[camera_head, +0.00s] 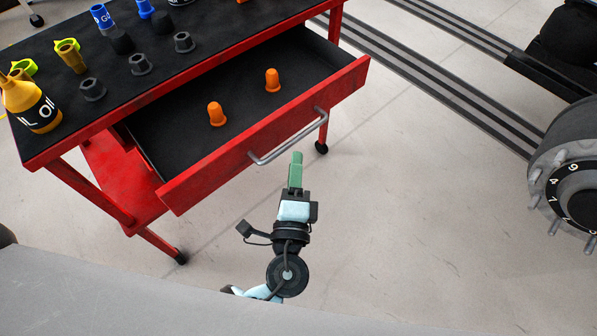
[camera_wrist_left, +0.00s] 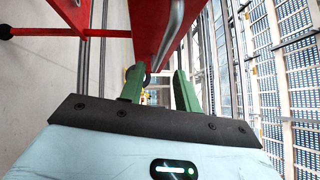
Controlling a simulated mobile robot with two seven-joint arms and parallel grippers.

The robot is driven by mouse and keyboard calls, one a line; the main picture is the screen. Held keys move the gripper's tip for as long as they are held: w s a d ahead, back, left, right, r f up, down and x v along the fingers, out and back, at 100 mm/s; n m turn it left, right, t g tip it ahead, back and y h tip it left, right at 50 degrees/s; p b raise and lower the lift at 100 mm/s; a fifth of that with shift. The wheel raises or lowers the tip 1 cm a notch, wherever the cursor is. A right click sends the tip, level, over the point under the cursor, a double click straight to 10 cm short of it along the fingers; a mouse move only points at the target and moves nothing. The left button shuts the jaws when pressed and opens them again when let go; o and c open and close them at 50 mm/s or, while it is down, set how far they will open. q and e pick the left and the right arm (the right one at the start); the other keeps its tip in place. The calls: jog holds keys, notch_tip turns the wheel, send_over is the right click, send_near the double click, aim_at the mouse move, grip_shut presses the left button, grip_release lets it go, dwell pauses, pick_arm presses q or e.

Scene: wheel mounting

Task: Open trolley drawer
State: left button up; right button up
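The red trolley's drawer (camera_head: 222,160) is pulled out, showing a dark inside with two orange cone-shaped pieces, one left (camera_head: 216,114) and one right (camera_head: 272,80). Its grey bar handle (camera_head: 291,139) runs along the drawer's red front. My left gripper (camera_head: 296,156) is just in front of the handle and appears apart from it. In the left wrist view its two green fingers (camera_wrist_left: 159,82) are spread with nothing between them, and the handle (camera_wrist_left: 174,30) shows beyond them. My right gripper is in neither view.
On the trolley top (camera_head: 150,25) stand a yellow oil bottle (camera_head: 32,104), several dark knobs and small blue and yellow items. A wheel hub with studs (camera_head: 570,185) is at the right edge. The floor between trolley and hub is clear.

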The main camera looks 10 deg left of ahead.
pick_arm(q)
jog(key=shift+s, duration=0.35)
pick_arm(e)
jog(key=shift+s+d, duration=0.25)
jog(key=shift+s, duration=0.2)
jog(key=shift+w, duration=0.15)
pick_arm(q)
jog(key=shift+f, duration=0.1)
